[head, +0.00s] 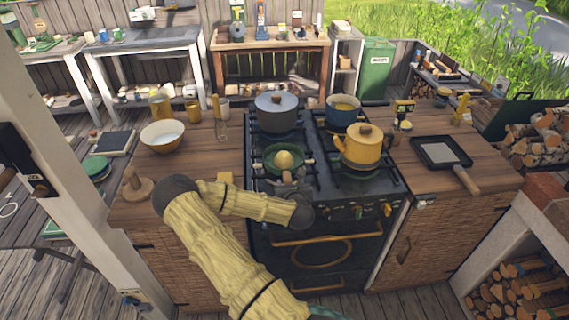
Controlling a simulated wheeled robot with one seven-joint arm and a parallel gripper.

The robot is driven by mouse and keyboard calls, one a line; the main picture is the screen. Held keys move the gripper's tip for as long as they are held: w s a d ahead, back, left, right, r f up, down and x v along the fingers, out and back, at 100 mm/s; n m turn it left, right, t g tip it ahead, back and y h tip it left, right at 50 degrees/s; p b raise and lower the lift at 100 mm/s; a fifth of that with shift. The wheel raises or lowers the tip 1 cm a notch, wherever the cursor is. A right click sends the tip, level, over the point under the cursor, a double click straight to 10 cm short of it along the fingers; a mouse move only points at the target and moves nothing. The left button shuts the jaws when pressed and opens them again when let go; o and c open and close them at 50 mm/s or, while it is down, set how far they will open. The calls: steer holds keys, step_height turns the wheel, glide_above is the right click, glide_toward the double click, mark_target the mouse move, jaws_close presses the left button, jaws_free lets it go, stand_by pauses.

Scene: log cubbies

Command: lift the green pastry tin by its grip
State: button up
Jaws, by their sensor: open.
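The green pastry tin (270,156) appears to be the round, dark green piece on the front left burner of the stove (335,200). A pale tan, rounded knob (284,160) shows at its middle, which looks like its grip. My gripper (288,180) is open and close to the near side of the tin. My wrist hides part of the gripper, so I cannot tell whether a finger touches the tin.
A grey lidded pot (279,112) stands behind the tin. A yellow kettle (368,148) and a blue pot (342,108) stand to its right. A black square pan (441,152) lies on the right counter.

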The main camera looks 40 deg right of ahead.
mark_target(288, 180)
steer(key=shift+b+x, duration=0.8)
steer(key=shift+x, duration=1.8)
steer(key=shift+a, duration=0.1)
jaws_close()
